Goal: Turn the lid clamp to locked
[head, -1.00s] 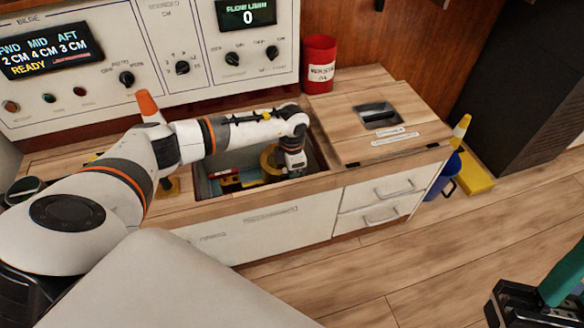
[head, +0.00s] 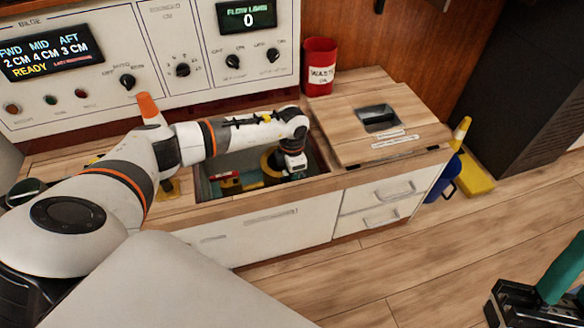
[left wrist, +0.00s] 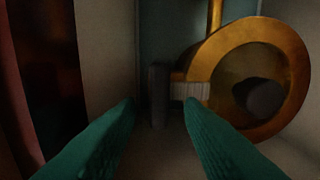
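My left gripper (left wrist: 160,104) is down in the open well (head: 318,152) in the counter. Its two green fingers stand apart in the left wrist view, and its fingertips are hidden in the head view. A brass round fitting (left wrist: 285,55) fills the right of the left wrist view; it shows as a yellow ring (head: 268,160) in the head view. A pale ribbed tab (left wrist: 190,90) at its left edge and a dark upright piece (left wrist: 158,85) lie just past the fingertips. I cannot tell which is the lid clamp, or whether a finger touches either. My right gripper (head: 535,300) is at the lower right, partly cut off.
The well has narrow walls around my left gripper, with a red item (head: 230,180) at its left. A wooden hatch (head: 350,118) lies to the right, with a red waste can (head: 319,68) behind. A control panel (head: 185,40) stands behind the counter. An orange-topped cone (head: 149,107) is near my left arm.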

